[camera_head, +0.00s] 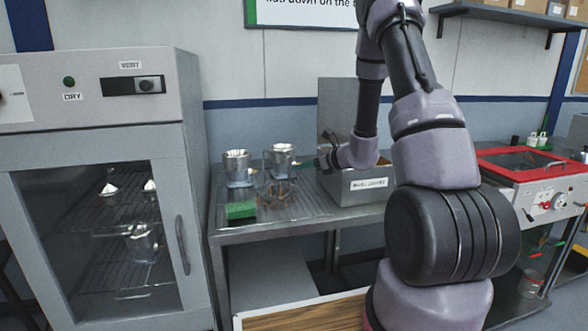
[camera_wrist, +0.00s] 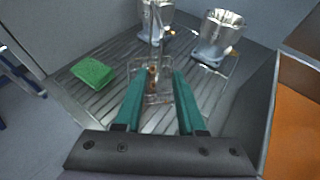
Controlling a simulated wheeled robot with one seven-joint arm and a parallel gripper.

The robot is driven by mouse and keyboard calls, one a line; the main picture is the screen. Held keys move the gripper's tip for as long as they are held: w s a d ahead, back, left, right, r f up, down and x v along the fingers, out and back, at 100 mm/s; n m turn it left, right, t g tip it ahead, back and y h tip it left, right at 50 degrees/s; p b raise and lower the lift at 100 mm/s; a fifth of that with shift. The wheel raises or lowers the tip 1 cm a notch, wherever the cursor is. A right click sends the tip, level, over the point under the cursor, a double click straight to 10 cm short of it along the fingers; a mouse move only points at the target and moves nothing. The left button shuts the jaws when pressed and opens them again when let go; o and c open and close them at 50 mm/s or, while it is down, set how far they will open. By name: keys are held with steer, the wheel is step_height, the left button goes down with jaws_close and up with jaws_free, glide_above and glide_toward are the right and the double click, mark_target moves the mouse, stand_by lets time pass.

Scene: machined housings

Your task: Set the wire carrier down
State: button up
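The wire carrier (camera_head: 278,193) is a small, thin brownish wire frame on the ribbed steel bench top, in front of the metal housings. In the wrist view the wire carrier (camera_wrist: 152,92) shows between and beyond my fingers, with a thin upright part rising from it. My gripper (camera_head: 318,163) is to the right of the carrier and a little higher in the head view. In the wrist view my gripper's (camera_wrist: 157,80) two green fingers stand apart with a gap between their tips. I see no finger clearly touching the carrier.
Two shiny metal housings (camera_head: 238,168) (camera_head: 280,158) stand behind the carrier. A green block (camera_head: 240,211) lies at the front left of the bench. A labelled steel tank (camera_head: 350,188) with a raised lid stands right. A drying cabinet (camera_head: 188,180) borders the bench on the left.

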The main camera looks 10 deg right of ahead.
steer(key=s+a+r+n+g+y, duration=0.1)
steer(key=s+a+r+n+g, duration=0.25)
steer(key=s+r+n, duration=0.45)
steer(key=s+a+r+n+g+y, duration=0.1)
steer(key=s+a+r+n+g, duration=0.2)
steer(key=s+a+r+n, duration=0.5)
steer(key=s+d+r+n+t+h, duration=0.1)
steer(key=s+d+r+n+h, duration=0.2)
steer(key=s, duration=0.5)
steer(key=s+d+r+n+t+h, duration=0.1)
steer(key=s+d+r+n+h, duration=0.3)
steer(key=s, duration=0.5)
step_height(320, 180, up, 2)
steer(key=d+n, duration=0.2)
steer(key=shift+s+d+r+h, duration=0.25)
steer(key=shift+d+h, duration=0.05)
steer(key=shift+d, duration=0.1)
